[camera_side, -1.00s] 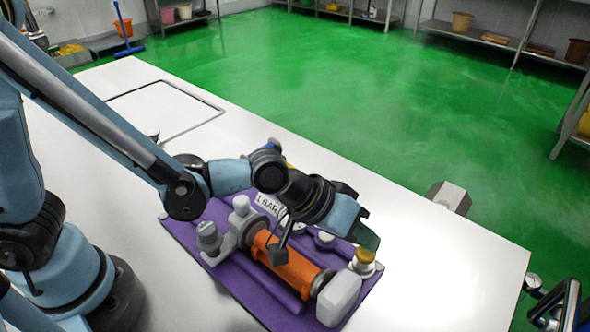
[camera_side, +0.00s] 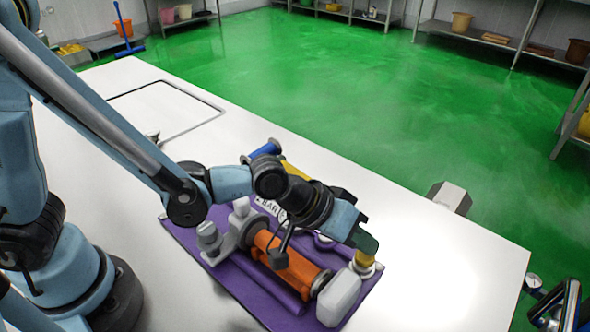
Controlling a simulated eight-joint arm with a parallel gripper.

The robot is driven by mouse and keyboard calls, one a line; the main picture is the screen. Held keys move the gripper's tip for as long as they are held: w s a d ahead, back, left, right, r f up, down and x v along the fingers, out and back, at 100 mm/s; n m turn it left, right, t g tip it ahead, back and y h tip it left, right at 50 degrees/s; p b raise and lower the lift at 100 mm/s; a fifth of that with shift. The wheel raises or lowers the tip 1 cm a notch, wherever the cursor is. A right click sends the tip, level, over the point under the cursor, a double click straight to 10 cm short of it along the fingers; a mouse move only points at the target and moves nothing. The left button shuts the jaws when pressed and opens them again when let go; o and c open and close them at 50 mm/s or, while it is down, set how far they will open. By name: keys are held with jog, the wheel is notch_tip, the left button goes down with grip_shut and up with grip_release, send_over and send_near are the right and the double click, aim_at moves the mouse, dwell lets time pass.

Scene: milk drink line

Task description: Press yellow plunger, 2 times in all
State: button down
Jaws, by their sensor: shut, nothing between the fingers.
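The yellow plunger (camera_side: 364,259) stands at the right end of the purple base (camera_side: 236,288), beside a white block-like part. Its top is partly hidden by my gripper (camera_side: 366,243). My gripper is shut and empty, with its fingertips at the top of the plunger. From this view I cannot tell whether they touch it or how far the plunger is pushed down.
An orange cylinder (camera_side: 290,267) lies along the base, with a white block (camera_side: 338,298) at its near end and a grey knob (camera_side: 209,238) at its left. A gauge label is partly hidden behind my arm.

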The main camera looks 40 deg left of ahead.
aim_at(360, 253)
dwell(0.3)
jog(key=shift+r, duration=1.45)
jog(key=shift+r, duration=2.5)
jog(key=s+a+y, duration=0.3)
jog(key=a, duration=1)
jog(key=s+a+y, duration=0.3)
jog(key=a, duration=1.1)
jog(key=shift+a+r+n+t+y, duration=0.2)
jog(key=shift+n+t+y, duration=0.1)
jog(key=shift+t+y, duration=0.1)
